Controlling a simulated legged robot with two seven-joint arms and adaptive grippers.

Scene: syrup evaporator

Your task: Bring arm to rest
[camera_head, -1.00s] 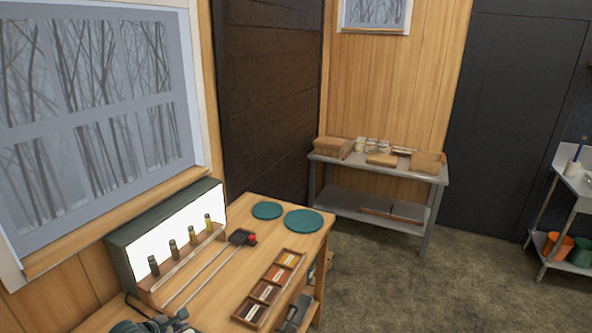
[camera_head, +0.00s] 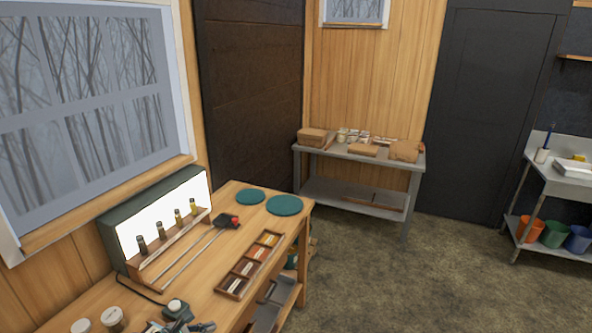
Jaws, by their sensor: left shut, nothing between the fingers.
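My left gripper (camera_head: 190,327) shows only in part at the bottom edge of the head view, low over the near part of the wooden table (camera_head: 215,265). Its fingers are shut with nothing between them. A dark bottle-like thing with a white cap (camera_head: 175,308) stands just behind it; I cannot tell whether they touch. My right gripper is out of view.
The table holds a light box with several small bottles (camera_head: 161,238), a long-handled tool (camera_head: 228,221), a sectioned tray (camera_head: 248,265), two teal discs (camera_head: 285,205) and two jars (camera_head: 113,319). A grey bench (camera_head: 408,166) and a sink stand (camera_head: 570,185) are farther back. The floor between is clear.

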